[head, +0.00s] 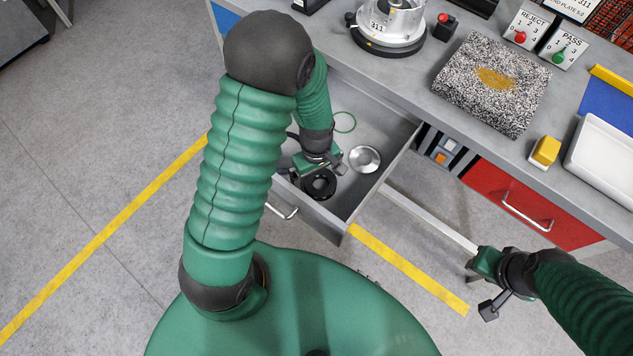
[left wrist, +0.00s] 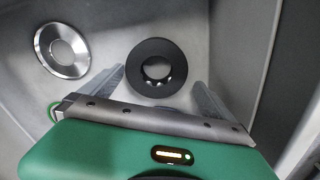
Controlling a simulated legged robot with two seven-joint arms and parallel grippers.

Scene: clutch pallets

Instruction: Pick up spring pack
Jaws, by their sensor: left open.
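A black ring-shaped part (head: 319,184), which I take to be the spring pack, lies on the floor of the open drawer (head: 345,217).
A silver dished disc (head: 365,159) and a thin green ring (head: 345,122) also lie in the drawer. The drawer walls stand close around my left gripper. Above is the grey bench with a speckled block (head: 492,82), a yellow block (head: 544,151) and a white tray (head: 605,160).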

